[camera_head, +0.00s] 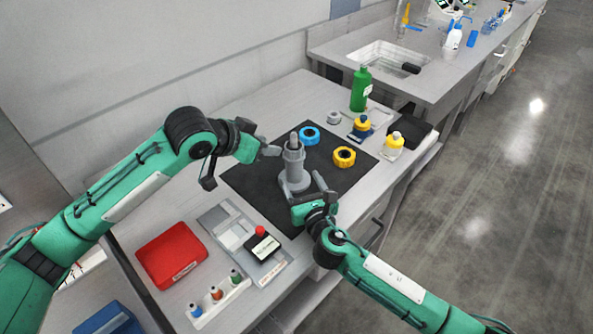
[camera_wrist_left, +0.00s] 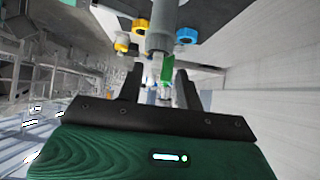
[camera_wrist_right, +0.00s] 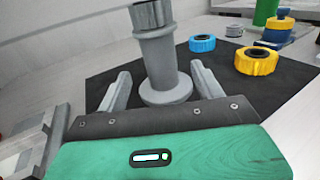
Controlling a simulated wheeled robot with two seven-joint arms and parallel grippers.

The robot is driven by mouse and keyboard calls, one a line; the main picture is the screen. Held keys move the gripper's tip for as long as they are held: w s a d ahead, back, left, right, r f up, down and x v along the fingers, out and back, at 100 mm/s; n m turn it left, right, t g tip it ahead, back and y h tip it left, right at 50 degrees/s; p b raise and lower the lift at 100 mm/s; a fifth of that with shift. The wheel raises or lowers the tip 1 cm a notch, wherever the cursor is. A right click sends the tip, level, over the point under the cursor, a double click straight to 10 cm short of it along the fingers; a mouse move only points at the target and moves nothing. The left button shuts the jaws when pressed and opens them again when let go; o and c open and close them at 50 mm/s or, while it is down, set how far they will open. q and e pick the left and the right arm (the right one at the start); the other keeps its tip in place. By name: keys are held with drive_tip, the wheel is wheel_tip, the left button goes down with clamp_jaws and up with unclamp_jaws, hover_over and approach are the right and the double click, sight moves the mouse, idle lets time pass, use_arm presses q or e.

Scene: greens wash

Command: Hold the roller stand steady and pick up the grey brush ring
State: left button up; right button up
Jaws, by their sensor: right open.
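The grey roller stand (camera_head: 294,176) stands upright on the black mat (camera_head: 252,184). A ribbed grey ring (camera_wrist_right: 148,15), apparently the grey brush ring, sits around the upper part of its post, also seen in the head view (camera_head: 292,154). My left gripper (camera_head: 240,167) is open and empty, left of the stand at about the ring's height. The stand shows beyond its fingers in the left wrist view (camera_wrist_left: 160,28). My right gripper (camera_head: 310,190) is open and low at the stand's near right side. In the right wrist view its fingers (camera_wrist_right: 158,85) appear either side of the stand's lower part; contact is not clear.
A blue ring (camera_head: 309,135) and a yellow ring (camera_head: 344,156) lie on the mat. A red tray (camera_head: 171,255) and small vials (camera_head: 216,293) are at the front left.

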sight(297, 172)
drive_tip(key=shift+x, duration=2.6)
